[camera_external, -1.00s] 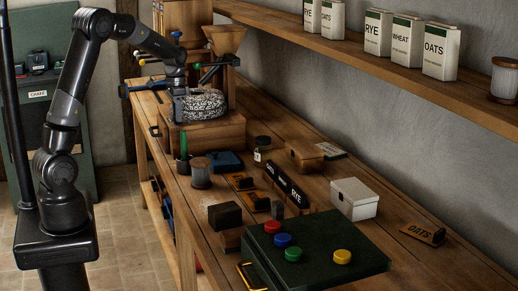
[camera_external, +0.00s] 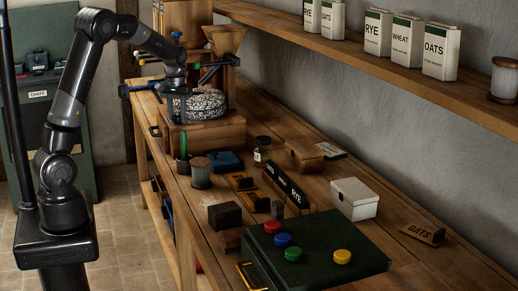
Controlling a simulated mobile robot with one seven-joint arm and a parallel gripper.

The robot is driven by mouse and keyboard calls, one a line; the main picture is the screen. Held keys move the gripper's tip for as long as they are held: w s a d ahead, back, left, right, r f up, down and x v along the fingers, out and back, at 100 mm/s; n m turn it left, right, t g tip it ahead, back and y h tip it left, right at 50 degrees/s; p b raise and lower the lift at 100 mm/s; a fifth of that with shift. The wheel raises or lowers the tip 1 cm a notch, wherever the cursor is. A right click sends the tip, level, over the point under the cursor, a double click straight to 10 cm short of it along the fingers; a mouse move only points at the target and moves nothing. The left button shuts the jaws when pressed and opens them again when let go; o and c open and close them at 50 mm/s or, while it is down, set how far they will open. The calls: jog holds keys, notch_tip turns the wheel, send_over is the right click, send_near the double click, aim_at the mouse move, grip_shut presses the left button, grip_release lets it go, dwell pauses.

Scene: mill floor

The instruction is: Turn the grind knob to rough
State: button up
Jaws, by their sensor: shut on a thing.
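The wooden grain mill (camera_external: 207,136) stands at the far left end of the bench, with a speckled millstone (camera_external: 207,104) on its base and a hopper (camera_external: 224,40) above. My gripper (camera_external: 177,113) reaches down at the front left of the millstone. It is shut on a small part there, which I take to be the grind knob; the jaws hide it, and its setting cannot be read.
The bench holds a spool (camera_external: 200,173), a dark block (camera_external: 225,214), a white box (camera_external: 354,198), a RYE block (camera_external: 287,184) and a green panel (camera_external: 318,262) with coloured buttons. Labelled cartons (camera_external: 440,53) line the shelf (camera_external: 400,68) above. A strip along the wall is fairly clear.

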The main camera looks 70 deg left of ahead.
aim_at(177, 116)
jog(key=shift+n, duration=1.1)
jog(key=o, duration=1)
jog(key=shift+c, duration=0.2)
notch_tip(177, 116, up, 11)
